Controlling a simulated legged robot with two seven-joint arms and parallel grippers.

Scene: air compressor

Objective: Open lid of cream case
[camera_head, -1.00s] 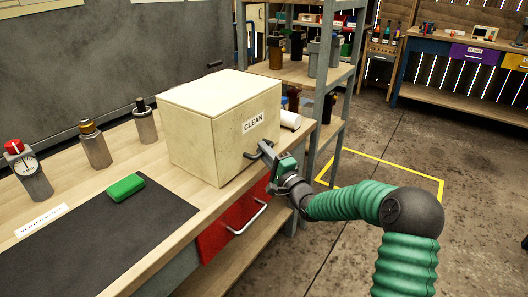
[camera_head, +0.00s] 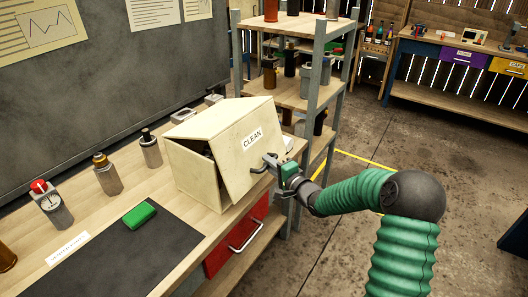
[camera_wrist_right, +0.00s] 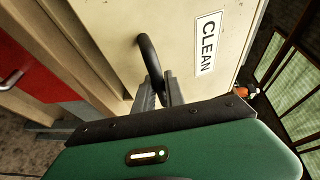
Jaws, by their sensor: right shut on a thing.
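The cream case (camera_head: 192,172) stands on the workbench, with a lid (camera_head: 238,155) that takes in the top and the front panel marked CLEAN. The lid is tilted part way up, and a dark gap shows between it and the case's side wall. My right gripper (camera_head: 271,163) is shut on the dark handle at the lid's front. In the right wrist view the handle (camera_wrist_right: 149,58) curves down between the fingers (camera_wrist_right: 160,92), beside the CLEAN label. The inside of the case is mostly hidden. My left gripper is not in view.
Several canisters and a red-topped gauge (camera_head: 50,202) stand left of the case. A loaded shelf (camera_head: 318,75) stands close behind it. A red drawer (camera_head: 235,240) is below.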

